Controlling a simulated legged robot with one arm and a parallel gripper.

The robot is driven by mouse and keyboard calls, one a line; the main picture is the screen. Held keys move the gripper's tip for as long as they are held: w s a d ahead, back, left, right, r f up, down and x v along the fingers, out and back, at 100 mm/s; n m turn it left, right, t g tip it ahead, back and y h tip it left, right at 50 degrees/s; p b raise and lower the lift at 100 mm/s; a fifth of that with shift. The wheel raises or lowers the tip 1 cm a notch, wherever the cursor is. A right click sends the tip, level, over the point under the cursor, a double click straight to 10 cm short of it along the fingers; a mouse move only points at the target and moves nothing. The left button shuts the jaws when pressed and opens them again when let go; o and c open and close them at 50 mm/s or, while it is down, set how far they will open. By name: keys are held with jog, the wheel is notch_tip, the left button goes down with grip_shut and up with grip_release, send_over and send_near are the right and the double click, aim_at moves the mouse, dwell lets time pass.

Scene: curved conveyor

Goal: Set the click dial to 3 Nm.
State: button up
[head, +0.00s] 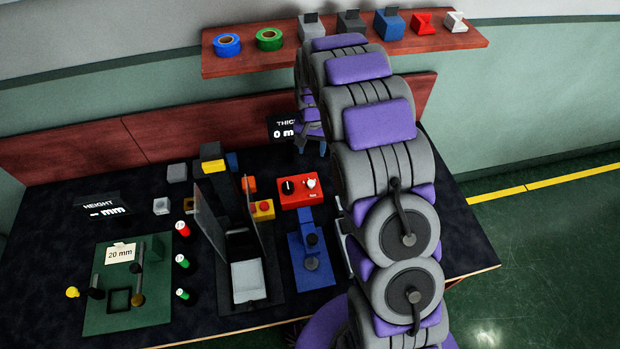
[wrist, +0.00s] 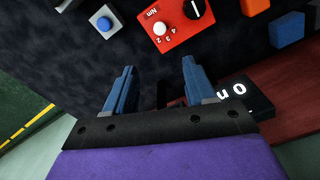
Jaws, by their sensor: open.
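A red box (head: 299,203) stands on the dark bench, with a black knob (head: 288,187) on its left and a white knob (head: 310,183) on its right. In the wrist view the red box (wrist: 182,38) is at the top. Its white dial (wrist: 160,28) has the numbers 2, 3, 4 and "Nm" beside it; its pointer setting is too small to tell. The black knob (wrist: 195,9) has a white line. My gripper (wrist: 158,63) is open and empty, apart from the box. In the head view my gripper (head: 311,150) is behind the box, partly hidden by my arm.
A thickness display (head: 283,129) stands close behind my gripper. A blue fixture (head: 312,277) is in front of the red box. A black press-like station (head: 212,190) and orange and yellow blocks are to its left. A shelf (head: 250,62) runs along the back.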

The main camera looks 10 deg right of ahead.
send_near(311, 182)
jog(key=shift+a+f+b, duration=0.2)
jog(key=shift+f+b, duration=0.15)
jog(key=shift+f, duration=0.25)
jog(key=shift+a+f+b, duration=0.2)
jog(key=shift+f+b, duration=0.15)
jog(key=shift+f, duration=0.2)
jog(key=f, duration=0.3)
jog(key=d+f, duration=0.1)
jog(key=f, duration=0.2)
jog(key=shift+d+b, duration=0.2)
jog(key=shift+b, duration=0.15)
jog(key=shift+f, duration=0.1)
jog(key=shift+a, duration=0.45)
jog(key=shift+c, duration=1.1)
jog(key=shift+d+f, duration=0.1)
jog(key=shift+d, duration=0.15)
jog(key=c, duration=0.4)
jog(key=shift+a, duration=0.1)
grip_shut()
